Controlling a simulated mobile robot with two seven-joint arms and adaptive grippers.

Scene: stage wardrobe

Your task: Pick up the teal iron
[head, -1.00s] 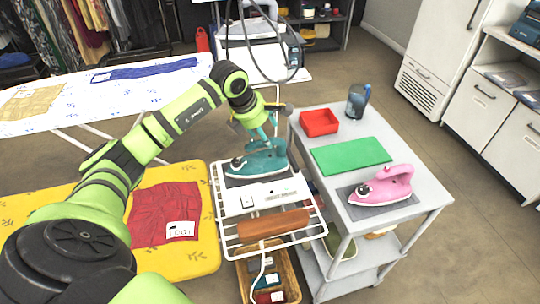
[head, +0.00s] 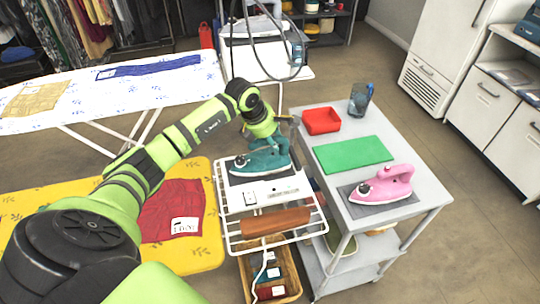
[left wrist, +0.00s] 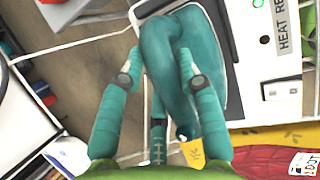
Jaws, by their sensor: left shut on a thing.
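The teal iron (head: 262,163) sits on its dark pad on the white wire rack (head: 318,232), its tip toward the left. My left gripper (head: 266,136) reaches down to it from above and is shut on its handle. In the left wrist view, the teal fingers (left wrist: 160,62) lie on both sides of the handle of the teal iron (left wrist: 208,95). I cannot see a clear gap between the iron and its pad. My right gripper is not in view.
To the right stands a grey cart (head: 425,200) with a red tray (head: 321,120), a green mat (head: 352,154), a blue jug (head: 360,99) and a pink iron (head: 383,185). A brown padded board (head: 275,222) lies in front on the rack. A basket (head: 292,286) stands below.

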